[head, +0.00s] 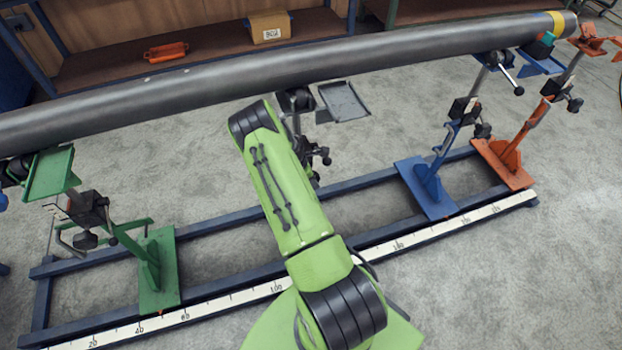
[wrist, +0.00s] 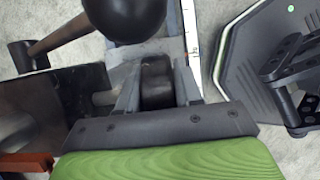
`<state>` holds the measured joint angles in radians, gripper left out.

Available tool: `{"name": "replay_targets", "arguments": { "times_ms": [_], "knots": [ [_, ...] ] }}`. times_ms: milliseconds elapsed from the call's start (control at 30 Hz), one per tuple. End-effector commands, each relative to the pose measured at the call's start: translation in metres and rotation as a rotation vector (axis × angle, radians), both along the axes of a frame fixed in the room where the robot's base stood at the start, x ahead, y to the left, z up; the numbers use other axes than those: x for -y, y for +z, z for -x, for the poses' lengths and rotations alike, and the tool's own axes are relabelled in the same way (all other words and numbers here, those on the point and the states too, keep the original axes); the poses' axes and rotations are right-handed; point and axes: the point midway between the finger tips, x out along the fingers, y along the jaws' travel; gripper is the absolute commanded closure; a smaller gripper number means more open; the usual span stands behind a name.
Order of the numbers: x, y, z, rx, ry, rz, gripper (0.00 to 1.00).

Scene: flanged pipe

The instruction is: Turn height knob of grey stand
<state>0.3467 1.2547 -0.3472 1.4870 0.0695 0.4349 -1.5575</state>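The grey stand (head: 343,102) stands mid-rail behind my arm in the head view. Its grey plate and several black knobs (head: 324,155) show there; its lower part is hidden. In the wrist view, my gripper (wrist: 158,82) has one grey finger on each side of a dark round knob (wrist: 157,90). The knob fills the space between the fingers, with no clear gap. I take it as the stand's height knob, though its far side is hidden. A black ball (wrist: 125,14) on a rod is just beyond the fingers. My gripper is hidden in the head view.
A long grey pipe (head: 215,83) runs above the stands. Green (head: 157,272), blue (head: 427,188) and orange (head: 503,165) stands share the blue rail frame (head: 235,220). A white ruler (head: 232,300) lies along its front. The floor in front is clear.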

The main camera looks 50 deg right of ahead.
Motion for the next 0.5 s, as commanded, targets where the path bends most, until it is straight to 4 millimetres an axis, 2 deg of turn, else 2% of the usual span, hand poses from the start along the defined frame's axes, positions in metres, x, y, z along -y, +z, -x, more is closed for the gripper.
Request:
{"name": "replay_targets", "arguments": {
  "times_ms": [33, 100, 233, 500],
  "knots": [
    [-0.0001, 0.0001, -0.0002, 0.000, 0.000, 0.000, 0.88],
    [-0.0001, 0.0001, -0.0002, 0.000, 0.000, 0.000, 0.96],
    [0.0014, 0.0005, 0.0006, 0.021, -0.004, -0.037, 0.96],
    [0.0013, -0.0032, 0.0004, 0.154, -0.005, -0.276, 0.96]
  ]
}}
